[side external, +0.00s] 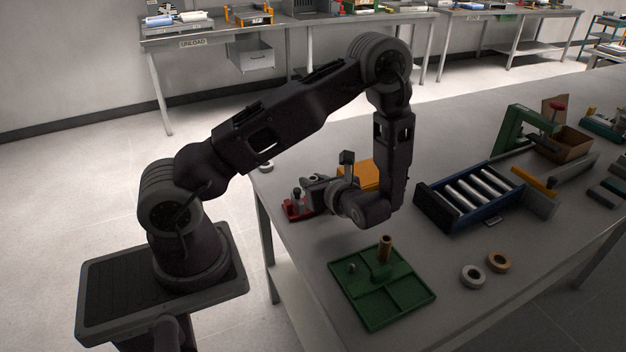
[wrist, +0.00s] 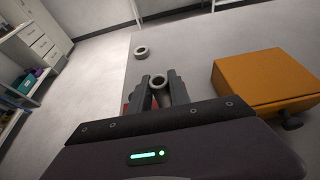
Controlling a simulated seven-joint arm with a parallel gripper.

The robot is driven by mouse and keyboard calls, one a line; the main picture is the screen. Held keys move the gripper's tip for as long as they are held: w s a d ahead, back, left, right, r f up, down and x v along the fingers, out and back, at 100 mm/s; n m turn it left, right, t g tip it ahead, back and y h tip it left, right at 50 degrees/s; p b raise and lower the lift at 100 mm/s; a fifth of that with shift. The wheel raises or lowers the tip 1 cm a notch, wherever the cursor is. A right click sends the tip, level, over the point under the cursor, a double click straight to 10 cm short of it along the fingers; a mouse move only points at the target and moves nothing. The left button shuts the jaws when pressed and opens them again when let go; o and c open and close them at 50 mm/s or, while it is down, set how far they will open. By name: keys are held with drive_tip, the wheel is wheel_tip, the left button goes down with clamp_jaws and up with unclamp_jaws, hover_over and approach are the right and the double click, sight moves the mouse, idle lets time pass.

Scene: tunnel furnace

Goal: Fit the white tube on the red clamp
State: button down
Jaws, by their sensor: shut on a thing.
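My gripper (wrist: 159,90) points away from the wrist camera and is shut on the white tube (wrist: 160,82), which looks grey in this light. The tube's open round end shows between the two dark fingers. In the side view my gripper (side external: 308,191) is low over the table's far left edge, at the red clamp (side external: 293,210). The clamp's red base lies on the table. The side view does not clearly show whether the tube touches the clamp.
An orange box (side external: 358,174) stands close beside my gripper. A pale ring (wrist: 141,52) lies near the table edge. A green tray (side external: 349,303) with a brown tube (side external: 385,248), two loose rings and a blue roller tray (side external: 428,208) are farther right.

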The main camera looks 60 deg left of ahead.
drive_tip(key=shift+f, duration=0.6)
drive_tip(key=c, duration=1.1)
unclamp_jaws()
drive_tip(key=shift+c, duration=1.4)
drive_tip(key=shift+o, duration=0.9)
drive_tip(key=shift+c, duration=0.2)
drive_tip(key=shift+w+r, duration=0.1)
drive_tip(key=shift+o, duration=0.5)
drive_tip(key=shift+r, duration=0.35)
wheel_tip(320, 180, up, 7)
drive_tip(key=shift+f, duration=0.15)
